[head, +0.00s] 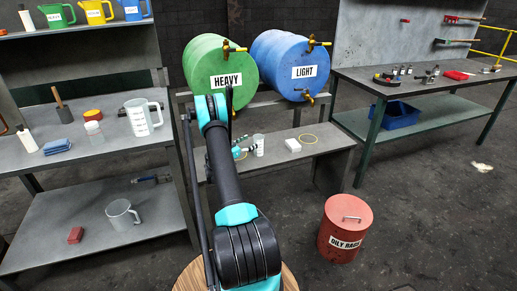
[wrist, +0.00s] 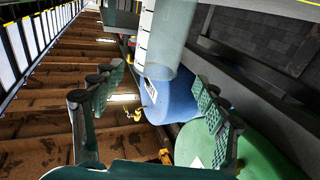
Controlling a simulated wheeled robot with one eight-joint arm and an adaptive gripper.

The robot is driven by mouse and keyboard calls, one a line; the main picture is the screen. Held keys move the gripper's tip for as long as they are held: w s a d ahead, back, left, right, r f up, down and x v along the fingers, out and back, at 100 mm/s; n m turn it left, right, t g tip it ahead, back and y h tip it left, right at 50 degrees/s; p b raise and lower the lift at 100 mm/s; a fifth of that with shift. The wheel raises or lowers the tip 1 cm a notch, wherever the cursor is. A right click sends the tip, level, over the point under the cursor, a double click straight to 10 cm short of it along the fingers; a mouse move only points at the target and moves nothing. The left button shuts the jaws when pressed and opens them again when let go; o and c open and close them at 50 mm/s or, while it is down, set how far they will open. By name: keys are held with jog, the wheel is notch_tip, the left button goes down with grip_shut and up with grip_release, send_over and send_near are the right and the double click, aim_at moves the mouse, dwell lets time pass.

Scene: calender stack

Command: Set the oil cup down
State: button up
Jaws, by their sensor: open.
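The oil cup (head: 258,144) is a small clear cup on the low bench under the drums in the head view. In the wrist view the clear cup (wrist: 168,38) with dark graduation marks shows at the top, its near end close to the gap between my fingertips. My gripper (head: 243,150) is just left of the cup in the head view, partly hidden by my arm. In the wrist view my gripper (wrist: 158,76) has its two fingers wide apart, with no finger visibly touching the cup. Whether the cup's base rests fully on the bench is hard to tell.
The low bench (head: 325,140) also holds a white block (head: 293,145) and a yellow ring (head: 308,139). The green HEAVY drum (head: 213,62) and blue LIGHT drum (head: 278,52) with brass taps are above it. A red oily-rags bin (head: 345,228) stands in front.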

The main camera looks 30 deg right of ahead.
aim_at(255, 140)
jog(key=d, duration=0.5)
jog(key=shift+f, duration=0.3)
jog(key=shift+w+d, duration=0.2)
jog(key=shift+d, duration=0.25)
jog(key=c, duration=1.4)
jog(key=shift+r, duration=0.1)
